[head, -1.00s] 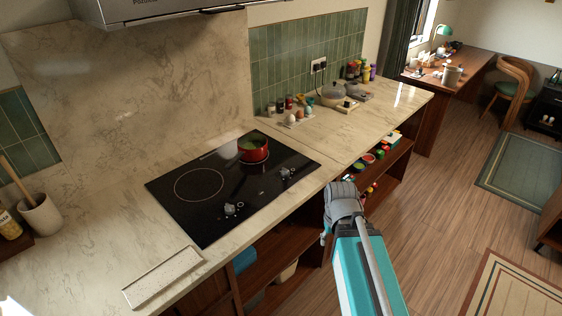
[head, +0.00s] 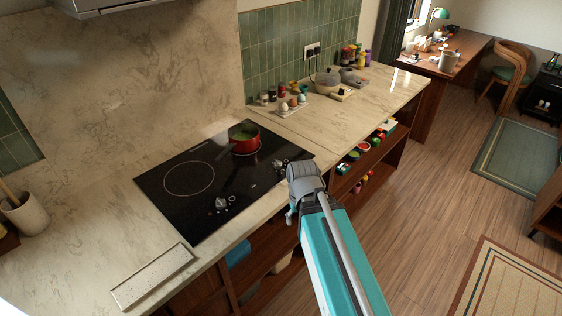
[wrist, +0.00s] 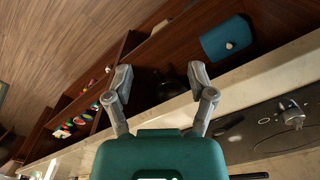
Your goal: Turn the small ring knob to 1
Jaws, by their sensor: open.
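The black cooktop (head: 175,209) is set in the counter. One knob (head: 221,204) stands near its front edge, and a second knob (head: 279,164) is at its right side, close beside my gripper. I cannot read the marks around either knob. A red pot (head: 246,145) stands on the back right of the cooktop. My gripper (head: 291,207) is by the counter's front edge. In the wrist view my gripper (wrist: 160,78) is open and empty, over the counter edge and shelf. One knob (wrist: 292,113) shows there at the right, apart from the fingers.
The pale counter's front edge (wrist: 170,110) runs beneath the fingers. Open shelves below hold colourful items (head: 363,152) and a blue object (head: 238,253). A long pale tray (head: 152,276) lies left of the cooktop. An egg tray and pots stand farther right.

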